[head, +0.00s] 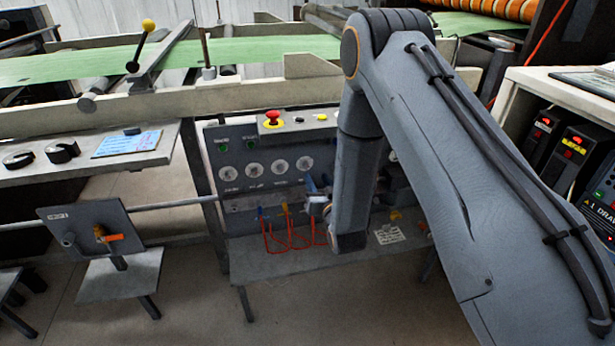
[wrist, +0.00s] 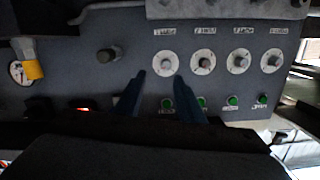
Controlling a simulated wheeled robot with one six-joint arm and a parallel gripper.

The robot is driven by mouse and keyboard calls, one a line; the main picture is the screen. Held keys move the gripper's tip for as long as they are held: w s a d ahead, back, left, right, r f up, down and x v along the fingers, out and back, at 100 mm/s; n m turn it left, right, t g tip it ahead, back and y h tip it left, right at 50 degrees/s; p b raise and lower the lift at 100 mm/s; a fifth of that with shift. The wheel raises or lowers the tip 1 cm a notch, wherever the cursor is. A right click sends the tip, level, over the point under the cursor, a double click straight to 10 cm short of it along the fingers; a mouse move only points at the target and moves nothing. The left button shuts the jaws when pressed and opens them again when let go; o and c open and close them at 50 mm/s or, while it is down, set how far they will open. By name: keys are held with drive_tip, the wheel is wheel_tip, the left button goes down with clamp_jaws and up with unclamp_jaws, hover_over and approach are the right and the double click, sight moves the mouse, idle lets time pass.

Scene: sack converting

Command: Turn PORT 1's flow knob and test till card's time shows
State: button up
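A grey panel with a row of white round dials (head: 254,170) stands behind my arm in the head view. The wrist view shows this panel upside down, with several dials and small labels that I cannot read surely, so I cannot tell which dial is PORT 1. My gripper (wrist: 160,80) is open, its two dark fingertips apart, just below the leftmost white dial (wrist: 166,63) in the picture; contact cannot be told. A white printed card (head: 389,234) lies on the shelf below the panel, too small to read. A blue printed sheet (head: 127,143) lies on the left table.
A red mushroom button (head: 272,117) tops the panel. Red tubes (head: 290,240) loop below it. Green buttons (wrist: 233,101) line the dials, and a dark knob (wrist: 106,55) sits left of them. A small plate with an orange handle (head: 112,238) stands left.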

sight(306, 167)
drive_tip(key=shift+t+y, duration=0.3)
drive_tip(key=shift+t, duration=0.2)
drive_tip(key=x, duration=0.5)
drive_tip(key=a+f+b+x, duration=0.1)
drive_tip(key=x, duration=0.1)
drive_tip(key=shift+w+f, duration=0.1)
drive_tip(key=shift+w, duration=0.05)
clamp_jaws()
